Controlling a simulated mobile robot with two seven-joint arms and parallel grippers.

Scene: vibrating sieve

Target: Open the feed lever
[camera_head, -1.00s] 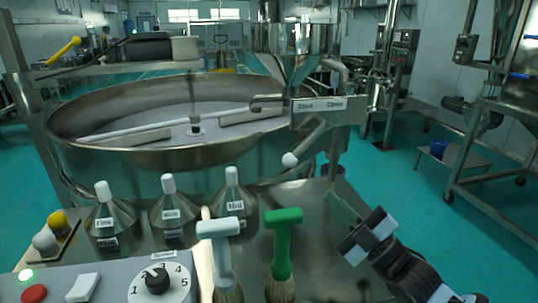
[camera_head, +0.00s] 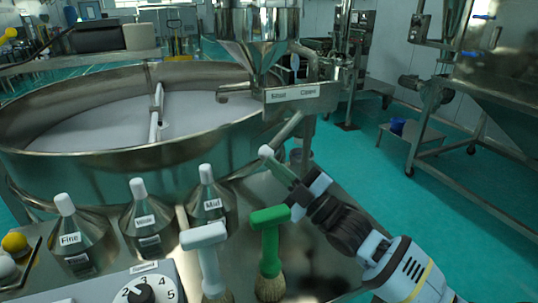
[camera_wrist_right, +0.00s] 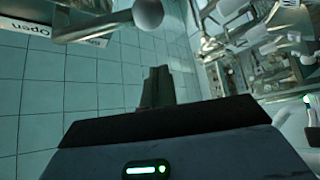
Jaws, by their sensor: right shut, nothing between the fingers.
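The feed lever (camera_head: 285,133) is a metal rod with a white ball knob (camera_head: 265,151), slanting down and left below a plate (camera_head: 293,92) lettered Shut at left and Open at right. My right gripper (camera_head: 283,174) is shut and empty, its fingertips just below and right of the knob. In the right wrist view, the knob (camera_wrist_right: 148,14) is at the top, beyond the shut dark fingers (camera_wrist_right: 158,86), with a visible gap in the picture. I cannot tell whether they touch in depth. My left gripper is not in view.
The round sieve pan (camera_head: 105,160) fills the left, under the steel hopper (camera_head: 256,35). Several labelled cones (camera_head: 145,220), a white brush (camera_head: 205,245), a green brush (camera_head: 270,240) and the dial panel (camera_head: 175,290) stand in front.

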